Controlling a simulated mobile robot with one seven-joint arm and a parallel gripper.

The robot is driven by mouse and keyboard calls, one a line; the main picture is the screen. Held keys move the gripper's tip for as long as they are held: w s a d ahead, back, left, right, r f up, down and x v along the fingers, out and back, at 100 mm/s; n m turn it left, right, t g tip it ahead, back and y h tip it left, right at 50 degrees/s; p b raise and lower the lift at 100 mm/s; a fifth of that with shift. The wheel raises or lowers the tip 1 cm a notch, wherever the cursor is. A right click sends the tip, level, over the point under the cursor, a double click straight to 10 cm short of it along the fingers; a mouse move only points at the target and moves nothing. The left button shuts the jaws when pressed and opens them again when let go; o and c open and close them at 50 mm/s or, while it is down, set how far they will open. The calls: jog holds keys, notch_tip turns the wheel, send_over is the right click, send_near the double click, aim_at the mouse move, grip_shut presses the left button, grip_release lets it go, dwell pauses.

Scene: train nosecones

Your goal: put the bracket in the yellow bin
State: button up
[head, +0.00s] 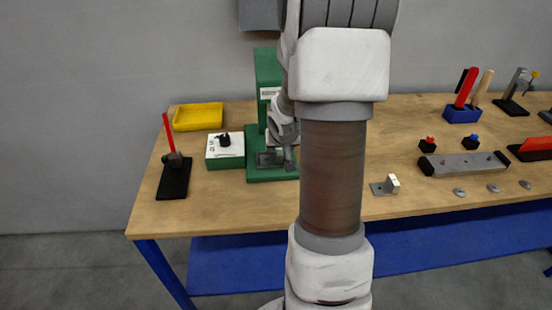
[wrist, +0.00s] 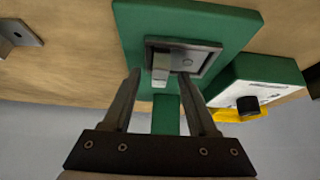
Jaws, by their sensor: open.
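A grey metal bracket with a pale upright part (wrist: 161,66) sits in the dark square fixture on the green press base (wrist: 125,22). In the head view the press (head: 267,68) is partly hidden by my arm. My gripper (wrist: 159,82) is open, its fingertips on either side of the bracket's upright part; I cannot tell whether they touch it. A second, similar bracket (head: 392,184) lies on the table right of my arm, and part of it shows in the wrist view (wrist: 20,33). The yellow bin (head: 198,117) stands at the table's back left and looks empty.
A green-and-white control box with a black button (head: 225,148) stands between the press and the bin. A black stand with a red-handled tool (head: 174,178) is at the left edge. Tools, a grey bar fixture (head: 463,164) and small discs occupy the right side.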

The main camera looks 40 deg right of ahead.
grip_shut()
jog(key=shift+r, duration=0.15)
dwell(0.4)
